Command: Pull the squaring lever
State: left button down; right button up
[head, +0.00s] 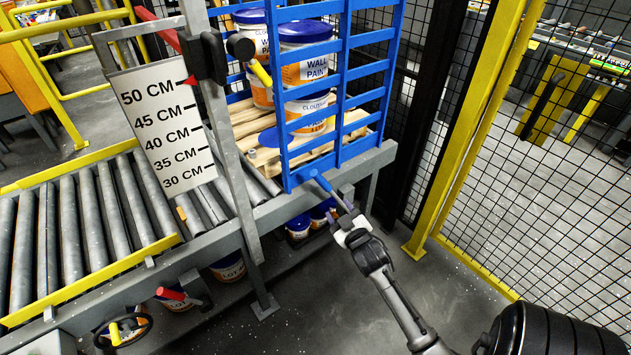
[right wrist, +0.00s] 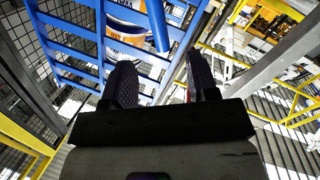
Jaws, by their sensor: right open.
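A blue lever (head: 322,184) sticks out from the lower corner of a blue slatted gate (head: 336,95) in the head view; it is probably the squaring lever. My right gripper (head: 345,218) is at the lever's outer end. In the right wrist view the lever (right wrist: 157,25) points down toward the gap between the fingertips of my right gripper (right wrist: 160,70). The two dark fingers are apart with nothing held between them. I cannot tell whether they touch the lever. My left gripper is not in view.
Paint pails (head: 305,67) stand on a wooden pallet (head: 252,122) behind the gate. A roller conveyor (head: 85,220) with a height scale (head: 162,125) is at left. A yellow-handled lever (head: 260,72), a red handle (head: 171,294) and a mesh fence (head: 545,165) also show.

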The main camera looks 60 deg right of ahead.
aim_at(323, 183)
jog(key=b+x, duration=0.1)
jog(key=x, duration=0.3)
jog(key=b+x, duration=0.1)
jog(key=x, duration=0.3)
jog(key=b+x, duration=0.2)
jog(key=x, duration=0.2)
jog(key=shift+s+d+r, duration=0.1)
jog(key=shift+r, duration=0.3)
jog(key=shift+b+x, duration=0.3)
jog(key=shift+x, duration=0.6)
jog(key=shift+r, duration=0.15)
jog(key=shift+c, duration=0.5)
